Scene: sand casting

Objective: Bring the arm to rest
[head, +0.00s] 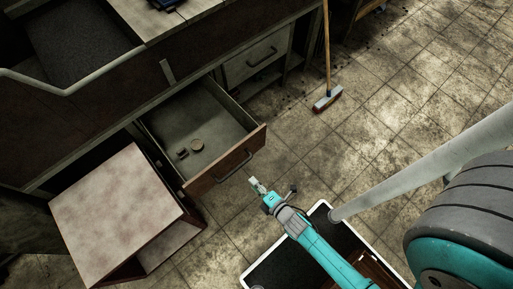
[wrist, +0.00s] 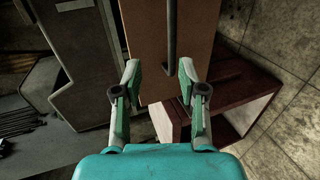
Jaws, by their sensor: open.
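My gripper (head: 257,186) is in front of an open drawer, just off the drawer's front panel (head: 222,163). In the wrist view my gripper (wrist: 157,78) is open, with nothing between its fingers. The drawer's wooden front (wrist: 150,45) and its dark bar handle (wrist: 170,38) show beyond the fingertips. I cannot tell from these views whether a finger touches the panel.
A broom (head: 326,95) leans at the back. Tiled floor (head: 400,110) lies open to the right.

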